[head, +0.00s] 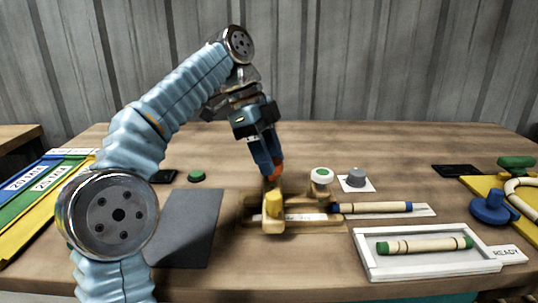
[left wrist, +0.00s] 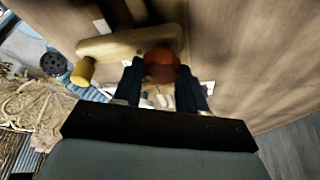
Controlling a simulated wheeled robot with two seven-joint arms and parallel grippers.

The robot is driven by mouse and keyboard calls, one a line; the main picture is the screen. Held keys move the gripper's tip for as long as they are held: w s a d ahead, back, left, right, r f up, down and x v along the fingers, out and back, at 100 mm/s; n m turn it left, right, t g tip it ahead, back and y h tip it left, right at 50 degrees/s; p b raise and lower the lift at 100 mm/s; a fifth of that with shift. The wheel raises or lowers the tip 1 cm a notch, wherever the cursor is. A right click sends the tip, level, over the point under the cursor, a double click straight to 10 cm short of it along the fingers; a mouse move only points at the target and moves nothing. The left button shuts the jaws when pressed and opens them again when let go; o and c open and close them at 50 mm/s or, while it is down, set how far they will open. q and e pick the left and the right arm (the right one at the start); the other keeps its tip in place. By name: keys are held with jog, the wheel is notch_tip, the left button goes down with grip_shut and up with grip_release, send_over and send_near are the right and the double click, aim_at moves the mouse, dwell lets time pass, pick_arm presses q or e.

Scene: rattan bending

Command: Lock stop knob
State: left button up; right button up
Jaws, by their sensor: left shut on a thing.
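The stop knob is a round red-orange knob (head: 276,170) on the wooden fixture (head: 299,227) in the middle of the table. In the left wrist view the knob (left wrist: 161,65) sits between my two dark fingers. My left gripper (head: 274,168) comes down from above and is shut on the knob, its fingers hiding part of it. My right gripper is not in view.
A rattan piece with blue ends (head: 375,207) lies right of the fixture. A white tray (head: 365,262) holds a green-ended piece (head: 425,245). A grey mat (head: 186,230) lies left.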

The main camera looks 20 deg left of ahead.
pick_arm(q)
jog(key=o, duration=1.1)
jog(key=shift+c, duration=0.2)
